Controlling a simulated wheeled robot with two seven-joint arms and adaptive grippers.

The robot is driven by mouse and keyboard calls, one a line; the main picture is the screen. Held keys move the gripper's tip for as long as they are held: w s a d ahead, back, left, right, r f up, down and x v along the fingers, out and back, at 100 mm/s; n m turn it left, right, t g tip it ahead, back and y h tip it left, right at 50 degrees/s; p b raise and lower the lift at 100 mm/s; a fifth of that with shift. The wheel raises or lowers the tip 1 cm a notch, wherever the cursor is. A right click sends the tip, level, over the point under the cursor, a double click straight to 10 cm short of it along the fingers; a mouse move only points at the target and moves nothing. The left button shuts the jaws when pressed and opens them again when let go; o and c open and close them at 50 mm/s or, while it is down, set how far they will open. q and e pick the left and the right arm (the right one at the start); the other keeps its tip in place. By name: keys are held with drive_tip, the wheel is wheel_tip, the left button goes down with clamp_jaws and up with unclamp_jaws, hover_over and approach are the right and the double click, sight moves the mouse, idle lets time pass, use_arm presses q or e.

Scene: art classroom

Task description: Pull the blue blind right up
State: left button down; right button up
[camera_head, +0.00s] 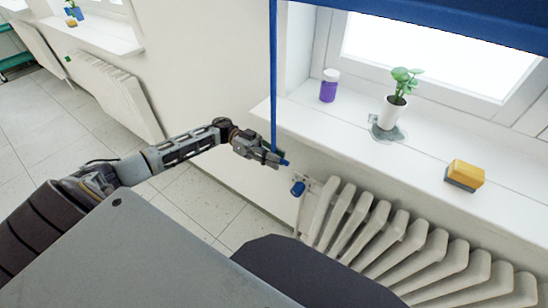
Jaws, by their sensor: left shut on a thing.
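The blue blind (440,18) shows at the top right, its lower edge hanging across the upper part of the window. A narrow blue pull strap (273,70) hangs down the wall at the left side of the window. My left gripper (279,158) is shut on the lower part of the strap, near the sill's left end. A short blue end sticks out past the fingers. My right gripper is not in view.
The white sill (430,162) holds a purple jar (329,88), a potted plant (391,112) on a grey saucer and a yellow sponge (467,173). A white radiator (400,240) with a blue valve knob (298,188) stands below. Tiled floor (190,205) is clear at left.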

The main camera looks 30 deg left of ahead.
use_arm(q)
drive_tip(key=shift+w+a+r, duration=0.1)
drive_tip(key=shift+w+a, duration=0.05)
drive_tip(key=shift+w, duration=0.1)
drive_tip(key=c, duration=1.6)
unclamp_jaws()
drive_tip(key=shift+o, duration=0.7)
drive_tip(key=shift+w+f, duration=0.1)
drive_tip(key=shift+f, duration=0.1)
drive_tip(key=a, duration=1.2)
drive_tip(key=shift+w, duration=0.4)
